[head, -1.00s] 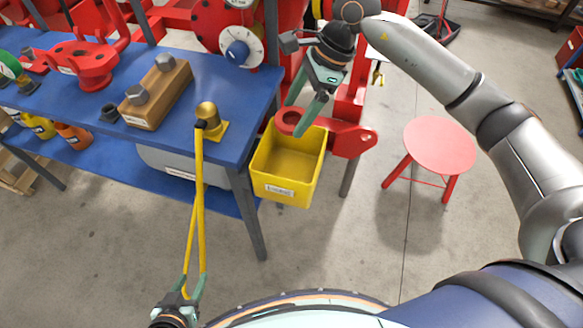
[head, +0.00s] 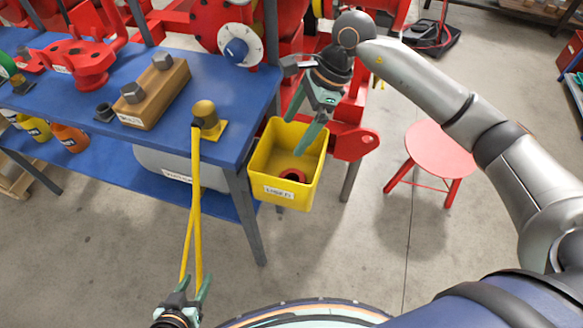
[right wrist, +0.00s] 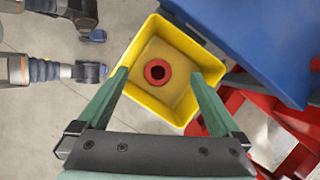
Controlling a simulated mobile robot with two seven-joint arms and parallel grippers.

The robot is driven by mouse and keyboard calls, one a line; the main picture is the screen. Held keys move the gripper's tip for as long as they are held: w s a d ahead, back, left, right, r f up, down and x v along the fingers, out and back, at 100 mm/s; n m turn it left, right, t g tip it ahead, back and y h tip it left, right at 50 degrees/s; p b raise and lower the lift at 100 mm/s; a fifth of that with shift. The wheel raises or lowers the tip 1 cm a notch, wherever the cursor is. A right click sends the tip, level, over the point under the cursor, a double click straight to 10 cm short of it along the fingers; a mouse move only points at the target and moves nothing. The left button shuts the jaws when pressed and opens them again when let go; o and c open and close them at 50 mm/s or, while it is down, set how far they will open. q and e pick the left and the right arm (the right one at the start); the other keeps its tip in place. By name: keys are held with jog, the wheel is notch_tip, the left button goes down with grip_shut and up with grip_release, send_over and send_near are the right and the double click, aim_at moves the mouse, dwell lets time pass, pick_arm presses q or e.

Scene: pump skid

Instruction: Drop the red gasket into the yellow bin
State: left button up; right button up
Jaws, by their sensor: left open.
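The red gasket (head: 293,171), a ring, lies on the floor of the yellow bin (head: 272,191). In the right wrist view the gasket (right wrist: 158,83) lies inside the bin (right wrist: 137,94), clear of its walls. My right gripper (head: 298,132) is above the bin, open and empty, with its fingers pointing down towards it. In the right wrist view its fingers are spread wide on both sides (right wrist: 158,75).
A wooden block with bolts (head: 150,97) is on the bench. Red machinery (head: 352,143) stands behind the bin. A red stool (head: 440,148) is to the right.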

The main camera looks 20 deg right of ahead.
jog(key=shift+r, duration=0.15)
jog(key=v, duration=1.2)
jog(key=shift+d+r, duration=0.1)
jog(key=shift+d, duration=0.05)
